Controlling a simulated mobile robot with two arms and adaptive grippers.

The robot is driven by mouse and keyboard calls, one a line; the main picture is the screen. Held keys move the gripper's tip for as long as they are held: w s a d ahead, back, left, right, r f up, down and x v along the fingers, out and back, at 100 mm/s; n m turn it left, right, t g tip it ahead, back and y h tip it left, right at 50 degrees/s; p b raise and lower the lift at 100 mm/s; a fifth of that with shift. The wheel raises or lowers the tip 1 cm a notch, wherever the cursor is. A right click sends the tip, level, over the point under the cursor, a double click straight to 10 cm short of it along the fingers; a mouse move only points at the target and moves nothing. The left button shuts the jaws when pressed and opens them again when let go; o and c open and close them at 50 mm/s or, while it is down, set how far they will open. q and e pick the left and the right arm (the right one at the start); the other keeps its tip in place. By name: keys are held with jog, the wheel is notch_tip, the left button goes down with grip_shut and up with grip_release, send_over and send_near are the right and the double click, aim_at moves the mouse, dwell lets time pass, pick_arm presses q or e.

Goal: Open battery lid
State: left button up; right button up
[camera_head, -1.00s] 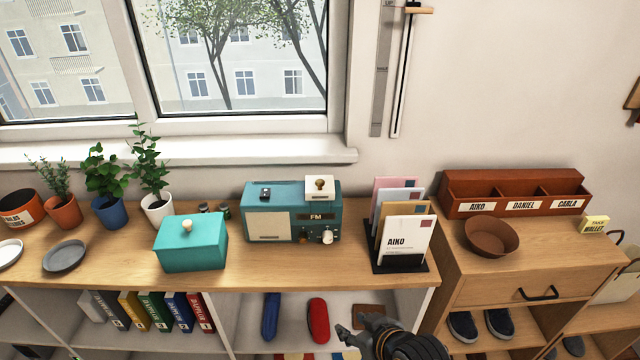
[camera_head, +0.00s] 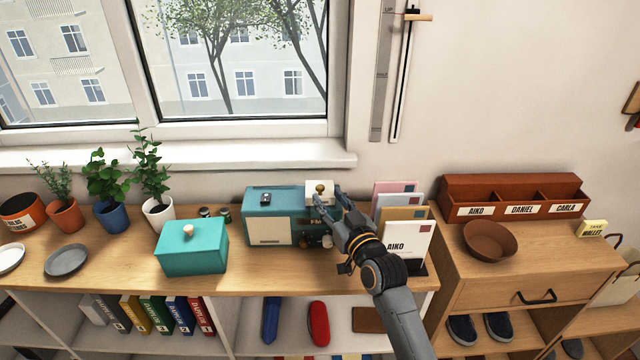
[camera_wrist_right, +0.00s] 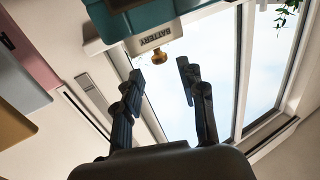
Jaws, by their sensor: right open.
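The battery lid (camera_head: 320,192) is a cream block with a brass knob, on the right end of the top of the teal radio (camera_head: 270,208). In the right wrist view the lid (camera_wrist_right: 150,38) reads "BATTERY", and its brass knob (camera_wrist_right: 155,58) points toward my gripper. My right gripper (camera_head: 328,197) is at the radio's right front, its fingers reaching toward the knob. It is open and empty; in the wrist view the knob lies beyond and between the fingertips (camera_wrist_right: 160,72), apart from them. The radio's lower right front is partly hidden by the gripper. My left gripper is not in view.
A letter rack with envelopes (camera_head: 402,245) stands close to the right of my gripper. A teal box with a knob (camera_head: 190,250) is left of the radio. Potted plants (camera_head: 106,190) stand further left. The window sill (camera_head: 250,157) runs behind. The counter's front strip (camera_head: 255,278) is clear.

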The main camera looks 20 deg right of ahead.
aim_at(322, 189)
jog(key=w, duration=0.5)
jog(key=shift+w+a+p, duration=0.3)
jog(key=shift+w+a, duration=0.05)
jog(key=shift+w, duration=0.05)
jog(key=shift+c, duration=0.2)
grip_shut()
